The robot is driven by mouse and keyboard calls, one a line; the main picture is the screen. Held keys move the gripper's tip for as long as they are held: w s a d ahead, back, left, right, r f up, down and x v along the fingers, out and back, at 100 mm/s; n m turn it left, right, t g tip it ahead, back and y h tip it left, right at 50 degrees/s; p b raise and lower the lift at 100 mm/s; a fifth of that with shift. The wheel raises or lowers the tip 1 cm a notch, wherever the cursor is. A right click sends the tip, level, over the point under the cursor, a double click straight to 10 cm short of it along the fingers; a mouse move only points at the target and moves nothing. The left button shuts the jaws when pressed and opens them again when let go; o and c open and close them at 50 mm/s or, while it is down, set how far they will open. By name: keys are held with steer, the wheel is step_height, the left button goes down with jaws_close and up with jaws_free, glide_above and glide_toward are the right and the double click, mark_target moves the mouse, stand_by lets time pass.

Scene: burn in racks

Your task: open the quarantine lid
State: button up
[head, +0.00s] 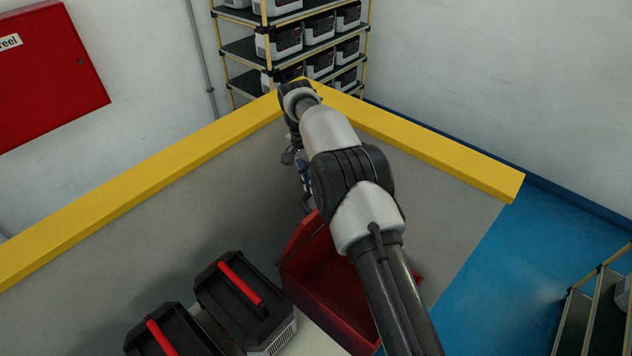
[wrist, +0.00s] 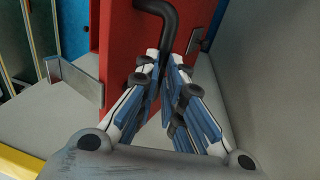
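The red quarantine box (head: 335,285) stands with its inside showing in the head view, partly hidden behind my arm. Its red lid (head: 301,238) is raised at the far left side of the box. In the wrist view the lid (wrist: 118,50) is a red panel with a bent black handle (wrist: 160,14). My gripper (wrist: 168,62) has its blue-padded fingers brought together at the tips around the lower end of the handle. In the head view my gripper (head: 304,178) is just beyond the lid and mostly hidden by the arm.
Two black cases with red handles (head: 240,300) (head: 172,335) stand left of the box. A yellow edge barrier (head: 430,148) bounds the grey surface. A shelf rack (head: 240,48) with units stands behind; another rack (head: 600,315) is at lower right. A red wall cabinet (head: 50,75) hangs left.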

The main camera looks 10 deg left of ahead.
steer(key=o, duration=1.1)
steer(key=f, duration=0.1)
steer(key=a+f, duration=0.1)
steer(key=f, duration=0.1)
steer(key=shift+w+f, duration=0.1)
steer(key=shift+f, duration=0.2)
steer(key=shift+w+r, duration=0.1)
steer(key=c, duration=0.5)
steer(key=shift+r, duration=0.2)
steer(key=shift+w+a+r, duration=0.15)
steer(key=shift+r, duration=1.05)
steer(key=shift+w+a+r, duration=0.1)
steer(key=shift+a+r, duration=0.05)
steer(key=shift+r, duration=1.05)
steer(key=shift+w+a+r, duration=0.15)
steer(key=shift+r, duration=1.05)
steer(key=shift+c, duration=0.4)
